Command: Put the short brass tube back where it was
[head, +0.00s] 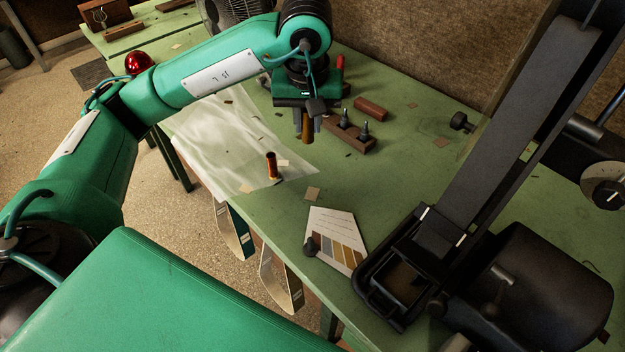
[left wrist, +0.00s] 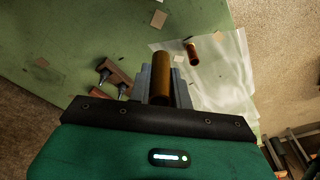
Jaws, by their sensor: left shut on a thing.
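My left gripper (head: 304,124) is shut on a brass tube (head: 306,131), which hangs upright below the fingers. In the left wrist view the held tube (left wrist: 161,78) sits between the grey fingers. Another copper-brown tube (head: 271,166) stands on a pale translucent sheet (head: 225,130); it also shows in the left wrist view (left wrist: 192,54). A wooden block (head: 345,135) with dark pegs is just right of the held tube, apart from it. I cannot tell how high the held tube is above the bench. My right gripper is not in view.
The green bench (head: 420,95) has bare room behind the pegged block. A brown block (head: 370,108) lies behind it. A card with colour strips (head: 335,240) lies near the front edge. A large black machine (head: 490,190) fills the right side. A fan (head: 235,12) stands at the back.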

